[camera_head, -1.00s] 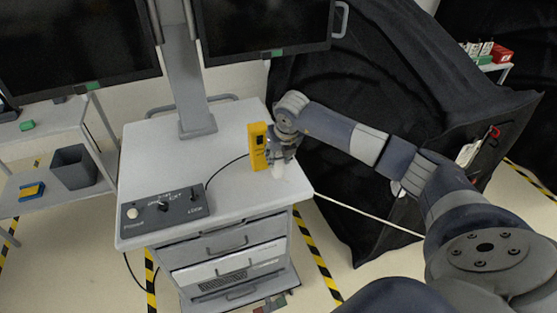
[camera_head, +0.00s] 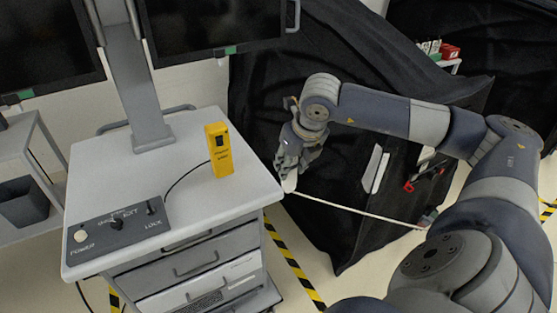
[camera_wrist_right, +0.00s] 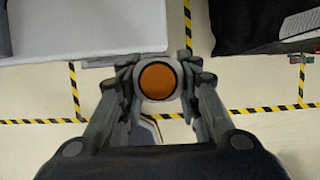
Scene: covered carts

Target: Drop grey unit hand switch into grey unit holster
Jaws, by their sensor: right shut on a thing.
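My right gripper (camera_head: 290,168) is shut on the hand switch, a pale grey handle (camera_head: 289,185) with an orange round end (camera_wrist_right: 157,80). It holds the switch in the air beside the right edge of the grey cart, in front of the black cover. In the wrist view the fingers close around the switch from both sides. I cannot clearly make out the holster; white upright pieces (camera_head: 375,168) and a red part (camera_head: 410,185) show on the black-covered unit. My left gripper is not in view.
The grey cart (camera_head: 110,175) carries a yellow box (camera_head: 219,150) and a dark control panel (camera_head: 120,227). The black cover (camera_head: 345,240) fills the space to its right. Striped tape (camera_head: 292,270) marks the floor. A shelf with small boxes (camera_head: 440,50) stands behind.

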